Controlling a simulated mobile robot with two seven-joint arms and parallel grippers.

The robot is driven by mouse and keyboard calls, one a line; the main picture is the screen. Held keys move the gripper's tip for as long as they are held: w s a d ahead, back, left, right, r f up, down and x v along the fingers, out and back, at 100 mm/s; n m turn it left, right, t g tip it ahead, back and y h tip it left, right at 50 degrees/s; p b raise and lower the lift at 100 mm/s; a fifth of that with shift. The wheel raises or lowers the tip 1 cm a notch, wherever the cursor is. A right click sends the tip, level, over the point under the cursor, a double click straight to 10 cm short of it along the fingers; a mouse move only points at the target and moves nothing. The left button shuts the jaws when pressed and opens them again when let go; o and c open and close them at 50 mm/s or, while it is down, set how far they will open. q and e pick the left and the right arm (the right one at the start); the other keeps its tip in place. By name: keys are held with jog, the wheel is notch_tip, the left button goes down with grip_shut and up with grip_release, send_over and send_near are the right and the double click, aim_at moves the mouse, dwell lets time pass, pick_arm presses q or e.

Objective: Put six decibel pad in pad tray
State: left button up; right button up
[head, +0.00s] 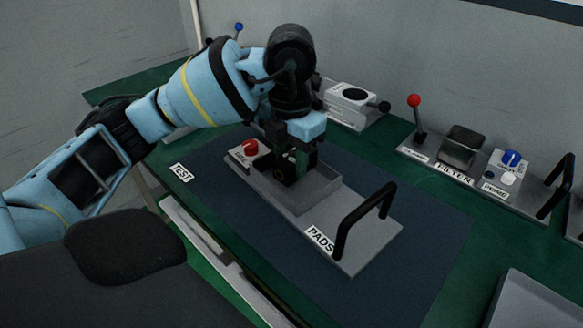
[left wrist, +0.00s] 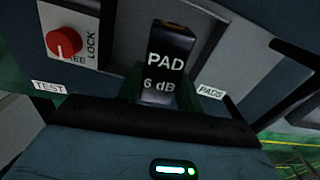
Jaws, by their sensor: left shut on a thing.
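The 6 dB pad (left wrist: 168,62) is a dark block with white "PAD 6 dB" lettering, held between the fingers of my left gripper (head: 293,168). The gripper points down over the grey pad tray (head: 325,193), near its end by the red knob. In the head view the pad is mostly hidden by the fingers; I cannot tell whether it touches the tray floor. The tray sits on a grey plate labelled "PADS" (head: 320,240), with a red lock knob (head: 250,147), also seen in the left wrist view (left wrist: 64,42). My right gripper is not in view.
A black handle (head: 365,218) rises from the plate's right end. The plate lies on a dark blue mat (head: 420,262) with a "TEST" label (head: 181,172). A filter unit (head: 455,172) with a red-topped lever stands to the right. The mat's right part is clear.

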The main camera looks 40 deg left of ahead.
aim_at(292, 155)
pick_arm(q)
jog(key=shift+w+a+f, duration=0.15)
jog(key=shift+w+a, duration=0.15)
jog(key=shift+w, duration=0.15)
jog(key=shift+f, duration=1.65)
jog(key=shift+f, duration=0.1)
jog(key=o, duration=1.1)
notch_tip(292, 155, up, 12)
jog(key=shift+r+p, duration=0.15)
jog(key=shift+p, duration=0.95)
